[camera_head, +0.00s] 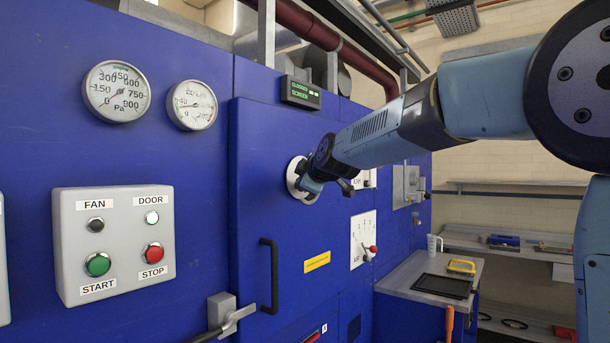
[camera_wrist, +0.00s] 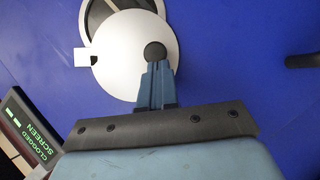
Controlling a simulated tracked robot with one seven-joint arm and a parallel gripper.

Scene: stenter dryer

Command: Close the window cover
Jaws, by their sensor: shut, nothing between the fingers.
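The window cover (camera_wrist: 118,62) is a round pale metal disc with a black knob (camera_wrist: 155,51). It sits on the blue door and overlaps a round window (camera_wrist: 122,12), whose dark glass shows beyond the disc at the top of the wrist view. In the head view the pale cover (camera_head: 293,180) is mostly hidden behind my arm's end. My gripper (camera_wrist: 155,66) is shut and empty, its fingertips right at the knob. Whether they touch it I cannot tell. In the head view my gripper (camera_head: 313,184) is close to the door face.
A black door handle (camera_head: 269,275) is below the cover, with a metal latch (camera_head: 237,318) at lower left. A lit display (camera_head: 300,93) is above. A button panel (camera_head: 114,240) and two gauges are left. A side table (camera_head: 420,270) stands right.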

